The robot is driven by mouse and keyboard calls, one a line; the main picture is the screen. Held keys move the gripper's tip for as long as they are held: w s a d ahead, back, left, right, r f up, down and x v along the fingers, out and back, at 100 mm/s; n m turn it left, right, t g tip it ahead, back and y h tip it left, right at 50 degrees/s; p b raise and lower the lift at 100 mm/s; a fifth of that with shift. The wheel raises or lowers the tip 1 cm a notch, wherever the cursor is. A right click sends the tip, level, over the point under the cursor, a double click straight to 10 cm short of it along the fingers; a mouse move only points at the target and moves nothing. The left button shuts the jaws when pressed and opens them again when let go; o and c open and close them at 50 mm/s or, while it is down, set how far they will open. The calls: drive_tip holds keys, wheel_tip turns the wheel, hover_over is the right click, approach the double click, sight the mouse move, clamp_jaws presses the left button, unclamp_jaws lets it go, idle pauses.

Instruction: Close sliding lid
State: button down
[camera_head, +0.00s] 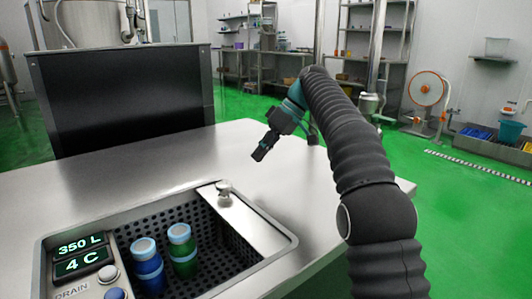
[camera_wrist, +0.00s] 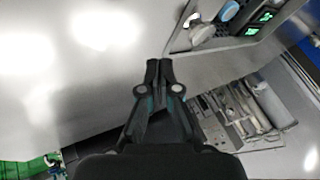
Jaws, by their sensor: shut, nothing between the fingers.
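The sliding lid (camera_head: 245,222) is a narrow metal panel at the right side of the perforated basin (camera_head: 205,262), with a round knob (camera_head: 224,188) near its far end. Most of the basin is uncovered. A blue bottle (camera_head: 148,268) and a green bottle (camera_head: 184,252) stand inside it, both with light blue caps. My gripper (camera_head: 260,157) is above the steel counter, beyond the knob and a little right of it, apart from the lid. Its fingers are together and empty. In the wrist view the closed fingertips (camera_wrist: 159,64) are left of and below the knob (camera_wrist: 204,33).
A control panel (camera_head: 88,262) with a lit display and buttons sits at the basin's left. A dark upright panel (camera_head: 122,98) stands behind the counter (camera_head: 130,185). The counter top around my gripper is bare. A floor with a hose reel (camera_head: 427,88) lies beyond.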

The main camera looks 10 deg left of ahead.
drive_tip(key=b+x, duration=0.2)
drive_tip(key=x, duration=0.3)
drive_tip(key=shift+f, duration=0.2)
drive_tip(key=s, duration=0.1)
drive_tip(key=s+a+b, duration=0.1)
drive_tip(key=shift+s+a+r, duration=0.1)
drive_tip(key=shift+s+a, duration=0.15)
drive_tip(key=shift+s, duration=0.15)
drive_tip(key=shift+s+a, duration=0.2)
drive_tip(key=shift+s, duration=0.2)
drive_tip(key=shift+r, duration=0.1)
